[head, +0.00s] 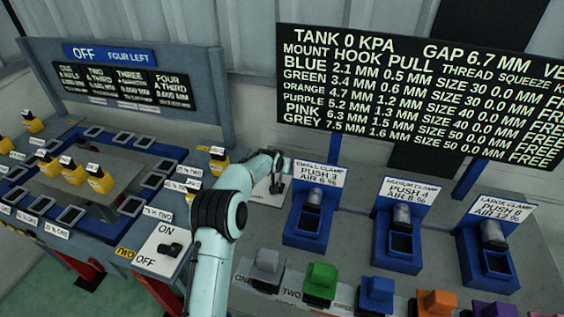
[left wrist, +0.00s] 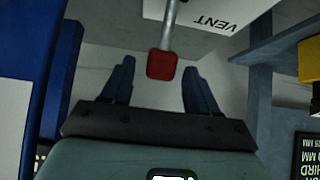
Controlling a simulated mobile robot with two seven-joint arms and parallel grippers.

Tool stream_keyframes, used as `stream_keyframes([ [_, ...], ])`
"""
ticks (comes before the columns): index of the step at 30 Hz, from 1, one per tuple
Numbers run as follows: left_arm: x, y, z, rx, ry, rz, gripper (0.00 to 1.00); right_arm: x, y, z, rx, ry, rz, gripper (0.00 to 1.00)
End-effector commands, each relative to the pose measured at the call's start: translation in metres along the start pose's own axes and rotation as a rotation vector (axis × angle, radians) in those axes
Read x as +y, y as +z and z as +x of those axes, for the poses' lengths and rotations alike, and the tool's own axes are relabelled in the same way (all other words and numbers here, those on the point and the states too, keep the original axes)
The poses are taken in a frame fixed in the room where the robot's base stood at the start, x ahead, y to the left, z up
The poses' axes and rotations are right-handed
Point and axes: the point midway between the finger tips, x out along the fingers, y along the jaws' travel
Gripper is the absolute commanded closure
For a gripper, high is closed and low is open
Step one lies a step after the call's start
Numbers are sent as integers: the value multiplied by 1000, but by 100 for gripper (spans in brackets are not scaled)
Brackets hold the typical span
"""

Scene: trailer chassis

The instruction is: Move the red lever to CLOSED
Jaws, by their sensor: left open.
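The red lever shows in the left wrist view as a red end block (left wrist: 162,65) on a grey rod (left wrist: 169,25). The rod runs up to a white plate (left wrist: 215,15) lettered "VENT". My left gripper (left wrist: 158,69) is open, with one dark finger on each side of the red block in the picture. Neither finger visibly touches it, and I cannot tell the exact depth between them. No CLOSED marking is readable. My right gripper is not in view.
Blue clamp stations (head: 308,228) stand right of my left arm, with coloured blocks (head: 320,280) in front. An ON/OFF plate with a black knob (head: 170,249) lies left of the arm. Sign boards (head: 420,85) stand behind. Yellow blocks (head: 100,180) sit at left.

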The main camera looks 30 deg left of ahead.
Motion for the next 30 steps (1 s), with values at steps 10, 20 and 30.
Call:
stream_keyframes([
  [10, 0, 0, 18, 0, 1, -1, 40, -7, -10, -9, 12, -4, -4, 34],
  [20, 0, 1, 18, -1, 0, 0, 96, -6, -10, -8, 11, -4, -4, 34],
  [30, 0, 4, 17, 21, 0, 1, 100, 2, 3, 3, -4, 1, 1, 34],
])
